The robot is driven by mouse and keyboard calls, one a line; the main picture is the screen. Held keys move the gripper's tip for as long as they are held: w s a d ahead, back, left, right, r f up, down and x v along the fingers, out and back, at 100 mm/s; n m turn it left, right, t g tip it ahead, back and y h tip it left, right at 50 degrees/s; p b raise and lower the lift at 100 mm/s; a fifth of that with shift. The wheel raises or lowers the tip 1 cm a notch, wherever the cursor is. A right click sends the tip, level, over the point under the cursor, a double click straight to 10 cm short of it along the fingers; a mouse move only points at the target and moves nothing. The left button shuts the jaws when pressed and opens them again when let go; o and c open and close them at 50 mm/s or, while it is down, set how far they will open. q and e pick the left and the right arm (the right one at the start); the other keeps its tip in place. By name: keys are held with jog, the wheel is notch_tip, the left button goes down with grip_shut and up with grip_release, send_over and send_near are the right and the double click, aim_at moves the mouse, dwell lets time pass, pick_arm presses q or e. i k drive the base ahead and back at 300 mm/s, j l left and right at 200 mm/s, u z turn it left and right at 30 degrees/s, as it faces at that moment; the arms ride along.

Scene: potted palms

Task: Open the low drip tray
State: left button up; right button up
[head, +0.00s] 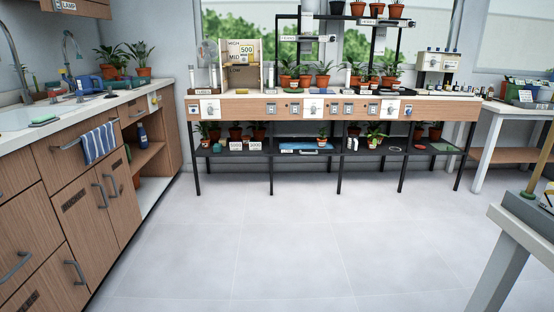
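A wooden shelf unit (243,88) stands on the long bench against the back wall. It bears labels reading HIGH, MID and LOW, and the LOW label (236,71) sits at the edge of its dark lower opening. I cannot tell whether this opening holds a drip tray, or whether a tray is open or shut. The bench's wooden front (260,108) carries several white panels and small plates, too small to read. Neither of my grippers shows in the head view.
Potted palms (322,76) line the bench and its upper rack. A black lower shelf (270,147) holds more pots. A counter with cabinets (85,210) runs along the left. A grey table (503,235) stands at the right front. The pale tiled floor (290,240) between is clear.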

aim_at(303, 147)
jog(key=i+j+z, duration=0.15)
jog(key=i, duration=2.45)
jog(key=l, duration=0.1)
